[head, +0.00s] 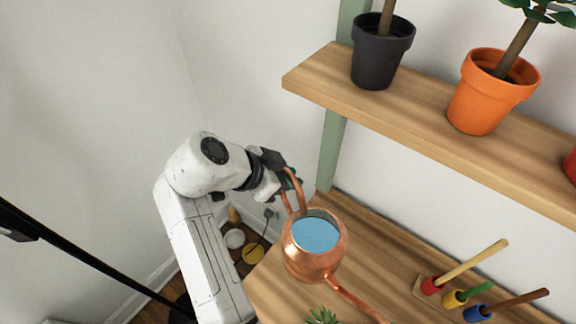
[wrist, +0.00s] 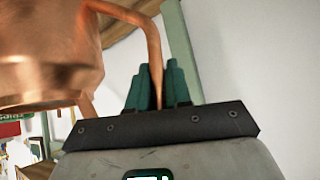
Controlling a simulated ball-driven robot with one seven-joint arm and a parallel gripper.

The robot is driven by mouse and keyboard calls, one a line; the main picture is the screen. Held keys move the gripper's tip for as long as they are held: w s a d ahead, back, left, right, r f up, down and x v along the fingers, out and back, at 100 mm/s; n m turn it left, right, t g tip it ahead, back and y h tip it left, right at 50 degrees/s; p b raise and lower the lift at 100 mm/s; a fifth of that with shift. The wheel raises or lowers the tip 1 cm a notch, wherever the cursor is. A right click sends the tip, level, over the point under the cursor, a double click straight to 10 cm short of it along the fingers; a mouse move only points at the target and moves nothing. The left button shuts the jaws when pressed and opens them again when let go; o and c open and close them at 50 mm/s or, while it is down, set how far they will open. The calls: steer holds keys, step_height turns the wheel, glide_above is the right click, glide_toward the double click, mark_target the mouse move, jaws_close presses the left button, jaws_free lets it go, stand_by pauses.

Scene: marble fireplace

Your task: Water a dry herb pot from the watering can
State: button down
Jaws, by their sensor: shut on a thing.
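A copper watering can (head: 314,262) with blue water inside shows in the head view, over the left end of the wooden table. Its spout points down and right. My gripper (head: 287,181) is shut on the can's curved handle at its back left. In the wrist view, the green fingers (wrist: 158,88) close around the copper handle, and the can's body (wrist: 50,55) fills the upper left. Whether the can touches the tabletop is unclear. A small green plant (head: 321,316) shows at the bottom edge of the head view, its pot out of frame.
A wooden shelf (head: 420,113) above holds a dark grey pot (head: 381,52), an orange pot (head: 487,92) and part of a red one. Several small items lie on the floor below left.

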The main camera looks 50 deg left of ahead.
step_height(320, 180, down, 10)
steer(key=r+b, duration=0.1)
steer(key=b, duration=0.3)
steer(key=shift+s+d+r+m+t+y+p, duration=0.15)
steer(key=shift+d+r+m+y+p, duration=0.25)
steer(key=shift+d+r+y+p, duration=0.6)
steer(key=shift+s+d+r+m+t+y+p, duration=0.15)
steer(key=shift+d+r+m+y+p, duration=0.35)
steer(key=shift+r, duration=0.85)
steer(key=shift+s+d+r+m+t+y+p, duration=0.1)
steer(key=shift+d+r+m+t+y+p, duration=0.15)
steer(key=shift+d+r+y+p, duration=0.6)
steer(key=shift+r+h, duration=0.25)
steer(key=shift+r, duration=0.1)
steer(key=shift+d+r, duration=0.4)
steer(key=shift+r, duration=0.05)
stand_by(2.2)
steer(key=shift+a, duration=0.1)
